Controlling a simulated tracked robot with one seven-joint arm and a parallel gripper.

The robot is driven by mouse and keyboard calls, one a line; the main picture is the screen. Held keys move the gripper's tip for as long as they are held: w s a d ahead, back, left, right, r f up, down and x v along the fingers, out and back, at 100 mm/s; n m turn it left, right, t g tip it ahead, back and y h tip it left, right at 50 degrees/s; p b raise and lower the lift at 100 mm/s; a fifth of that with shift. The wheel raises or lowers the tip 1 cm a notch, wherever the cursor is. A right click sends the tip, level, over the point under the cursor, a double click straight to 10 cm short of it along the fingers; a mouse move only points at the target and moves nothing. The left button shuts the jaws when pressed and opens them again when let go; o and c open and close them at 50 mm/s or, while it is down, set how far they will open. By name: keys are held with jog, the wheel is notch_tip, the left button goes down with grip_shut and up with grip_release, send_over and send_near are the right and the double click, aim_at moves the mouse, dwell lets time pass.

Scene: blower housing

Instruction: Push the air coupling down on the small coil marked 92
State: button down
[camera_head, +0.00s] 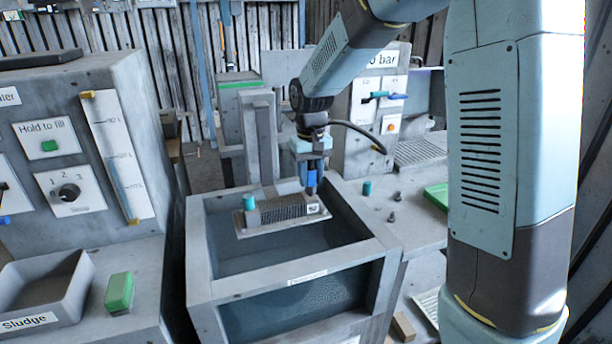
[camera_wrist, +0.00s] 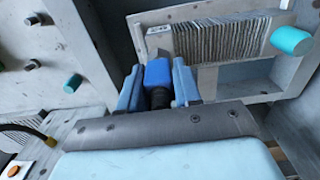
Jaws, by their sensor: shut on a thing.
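The small coil (camera_head: 283,212) is a ribbed grey finned block on a flat plate, held over the open tank. A white label at its right end seems to read 92. A teal cap (camera_head: 249,202) stands on its left end. The coil (camera_wrist: 225,45) and its teal cap (camera_wrist: 291,40) also show in the wrist view. My gripper (camera_head: 312,178) is shut on the blue air coupling (camera_wrist: 158,73), which sits between its two blue fingers. The coupling is at the labelled end of the coil. Whether it touches a stub there is hidden.
The grey tank rim (camera_head: 290,283) surrounds the coil, with dark water below. On the bench to the right stand another teal cap (camera_head: 367,188) and small dark studs. A green block (camera_head: 119,293) and the sludge tray (camera_head: 45,320) are at left.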

jog(key=shift+f, duration=0.3)
dwell(0.5)
jog(key=c, duration=0.7)
grip_release()
jog(key=shift+r, duration=0.1)
notch_tip(320, 180, up, 13)
jog(key=shift+r, duration=0.25)
